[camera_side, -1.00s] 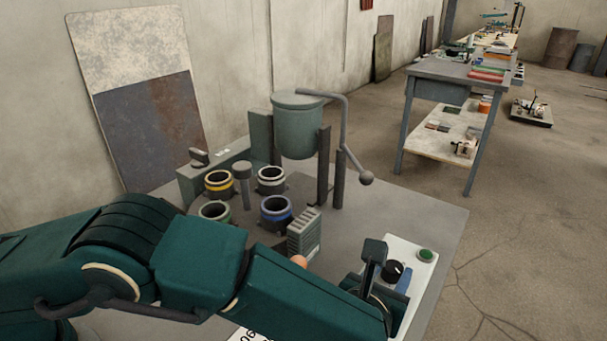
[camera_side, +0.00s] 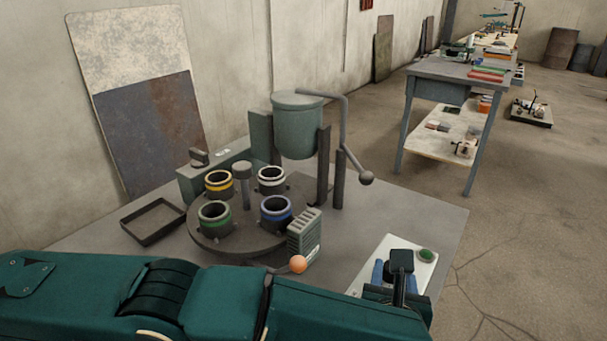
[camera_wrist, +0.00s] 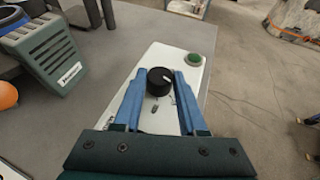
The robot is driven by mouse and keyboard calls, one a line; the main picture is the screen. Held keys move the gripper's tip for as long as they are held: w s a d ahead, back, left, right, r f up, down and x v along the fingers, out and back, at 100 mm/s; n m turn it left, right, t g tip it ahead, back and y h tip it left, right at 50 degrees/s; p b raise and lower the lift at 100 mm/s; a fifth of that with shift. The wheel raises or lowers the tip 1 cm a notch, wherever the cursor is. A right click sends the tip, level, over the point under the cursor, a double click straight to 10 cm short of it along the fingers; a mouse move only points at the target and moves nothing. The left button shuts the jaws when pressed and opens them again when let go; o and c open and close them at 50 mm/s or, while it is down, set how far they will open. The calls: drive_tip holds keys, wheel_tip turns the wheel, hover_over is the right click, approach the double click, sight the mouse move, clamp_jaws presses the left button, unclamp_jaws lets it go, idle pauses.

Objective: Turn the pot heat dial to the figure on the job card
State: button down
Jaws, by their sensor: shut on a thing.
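The black heat dial (camera_wrist: 160,81) sits on a white control panel (camera_wrist: 170,62), with small dark marks on the panel near it. My gripper (camera_wrist: 161,76) has its two blue fingers on either side of the dial and is shut on it. In the side view my gripper (camera_side: 392,276) is over the panel (camera_side: 424,272), and its body hides the dial there. No figure on the dial or panel can be read. The job card cannot be made out now; a pale corner at the wrist view's lower left is too cropped to identify.
A green button (camera_wrist: 194,59) is on the panel just beyond the dial. A grey-green louvred box (camera_side: 304,236) and an orange ball (camera_side: 298,264) stand to the left. Behind are a turntable (camera_side: 240,240) with several ringed cups and the pot (camera_side: 298,128).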

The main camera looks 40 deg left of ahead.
drive_tip(key=shift+r, duration=0.1)
idle(0.3)
drive_tip(key=shift+c, duration=2.4)
unclamp_jaws()
drive_tip(key=v, duration=0.3)
drive_tip(key=shift+s, duration=0.1)
wheel_tip(320, 180, up, 7)
